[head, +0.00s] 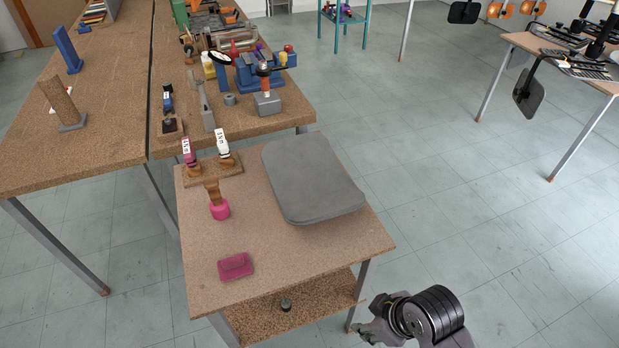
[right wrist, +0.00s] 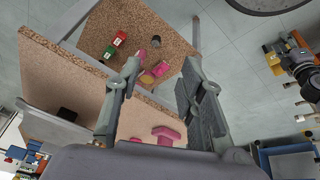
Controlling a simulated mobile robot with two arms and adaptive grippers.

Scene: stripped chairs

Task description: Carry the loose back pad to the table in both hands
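The loose back pad (head: 312,178) is a flat grey rounded rectangle. It lies on the small speckled brown table (head: 290,262), towards the right, with its right corner at about the table's right edge. My right gripper (head: 374,322) is low at the bottom right in the head view, beside the table's front right corner and apart from the pad. In the right wrist view its two fingers (right wrist: 160,75) stand apart, with nothing seen held between them. My left gripper is not in view.
Behind stands a workbench crowded with tools, including a blue vise (head: 250,72). The tiled floor (head: 450,190) to the right is clear.

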